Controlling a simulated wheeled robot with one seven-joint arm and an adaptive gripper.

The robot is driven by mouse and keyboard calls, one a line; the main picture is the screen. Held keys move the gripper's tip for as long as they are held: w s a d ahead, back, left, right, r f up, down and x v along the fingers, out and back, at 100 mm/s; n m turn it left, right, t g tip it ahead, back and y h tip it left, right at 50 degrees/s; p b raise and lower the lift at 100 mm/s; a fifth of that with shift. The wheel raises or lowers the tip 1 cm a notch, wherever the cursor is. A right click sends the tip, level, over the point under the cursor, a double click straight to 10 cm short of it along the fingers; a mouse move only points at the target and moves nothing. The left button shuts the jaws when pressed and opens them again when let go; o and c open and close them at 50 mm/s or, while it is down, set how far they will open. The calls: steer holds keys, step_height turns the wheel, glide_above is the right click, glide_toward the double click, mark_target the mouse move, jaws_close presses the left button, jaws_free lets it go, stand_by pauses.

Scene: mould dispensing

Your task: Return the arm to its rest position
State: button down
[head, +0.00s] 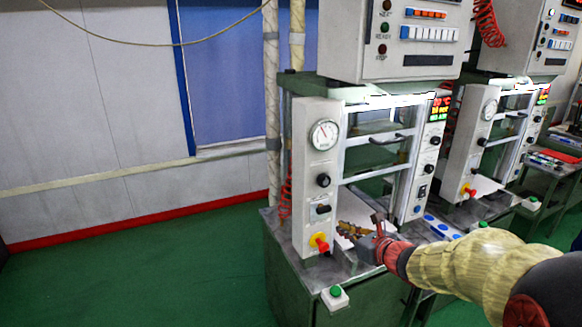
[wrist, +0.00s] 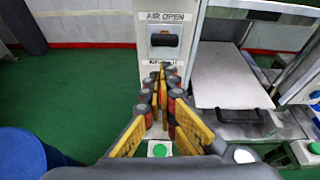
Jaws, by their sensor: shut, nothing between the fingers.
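My arm reaches in from the lower right of the head view. My gripper (head: 349,230) is at its end, in front of the nearer press (head: 318,165) and above its metal bench top. In the wrist view my gripper (wrist: 161,75) shows yellow and black fingers with red pads, shut and empty. Its fingertips lie in front of the press's white panel, just below the dark AIR OPEN switch (wrist: 165,40). I cannot tell whether they touch the panel.
A second press (head: 478,130) stands to the right. A green button box (head: 335,297) sits at the bench's front edge. A pale plate with a black handle (wrist: 232,75) lies right of the fingers. A blue drum (wrist: 22,155) is at lower left. Green floor (head: 150,270) on the left is clear.

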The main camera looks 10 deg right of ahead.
steer(key=s+a+f+n+g+y, duration=0.1)
steer(key=s+a+f+n+g, duration=0.3)
steer(key=s+n, duration=0.55)
steer(key=s+a+f+n+g+y, duration=0.1)
steer(key=s+a+f+n+g, duration=0.1)
steer(key=s+a+n+g, duration=0.55)
steer(key=s+d+r+n+t+h, duration=0.1)
steer(key=s+d+r+n+h, duration=0.1)
steer(key=s+n, duration=0.2)
steer(key=s+d+r+n+t+h, duration=0.1)
steer(key=s+n, duration=0.4)
steer(key=s, duration=0.5)
steer(key=s+d+r+n+t+h, duration=0.1)
steer(key=s+d+r+n+h, duration=0.2)
steer(key=s+d+n, duration=0.2)
steer(key=shift+s+r+t+h, duration=0.3)
steer(key=shift+s+r+t, duration=0.1)
steer(key=shift+s, duration=0.6)
